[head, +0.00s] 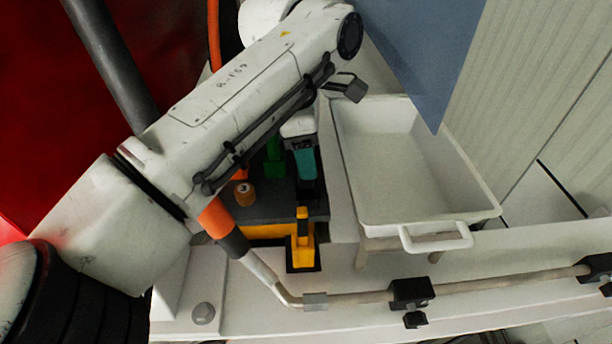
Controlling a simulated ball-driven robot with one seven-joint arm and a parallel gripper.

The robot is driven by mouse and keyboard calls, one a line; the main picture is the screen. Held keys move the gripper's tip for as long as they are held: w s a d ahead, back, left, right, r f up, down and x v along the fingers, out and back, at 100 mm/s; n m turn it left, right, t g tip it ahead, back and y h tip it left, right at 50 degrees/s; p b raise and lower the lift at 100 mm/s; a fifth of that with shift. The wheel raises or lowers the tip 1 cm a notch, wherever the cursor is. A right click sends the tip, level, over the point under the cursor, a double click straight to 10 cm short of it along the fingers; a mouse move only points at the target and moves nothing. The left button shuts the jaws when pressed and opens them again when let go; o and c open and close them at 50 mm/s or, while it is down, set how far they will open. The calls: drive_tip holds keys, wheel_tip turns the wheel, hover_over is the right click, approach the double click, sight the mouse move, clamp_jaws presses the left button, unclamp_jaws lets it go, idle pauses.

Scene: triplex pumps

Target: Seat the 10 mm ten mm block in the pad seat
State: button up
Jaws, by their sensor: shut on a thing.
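My gripper (308,188) hangs below the white wrist, over the right part of a dark work plate, and is shut. A teal piece (305,163) shows between its dark parts; whether it is the 10 mm block or part of the gripper is hard to tell. The fingertips and what they hold are too small and dark to make out clearly. A yellow fixture (303,254) on a black base stands just in front of the gripper, apart from it. I cannot tell for sure whether it holds the pad seat.
The dark plate (262,212) also bears a green part (274,158) and a small orange-brown cylinder (244,194), left of the gripper. A white tray (366,200) stands close on the right. A pipe rail (360,297) runs along the front. My arm hides much of the left side.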

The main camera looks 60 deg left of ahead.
wheel_tip(320, 180, down, 4)
drive_tip(key=shift+f+b, duration=0.1)
drive_tip(key=shift+b, duration=0.8)
drive_tip(key=shift+f, duration=0.15)
drive_tip(key=o, duration=1.1)
drive_tip(key=shift+c, duration=0.2)
wheel_tip(320, 180, up, 12)
drive_tip(key=s+p, duration=0.1)
drive_tip(key=p, duration=0.5)
drive_tip(key=shift+s+a+p, duration=0.3)
drive_tip(key=shift+a+p, duration=0.05)
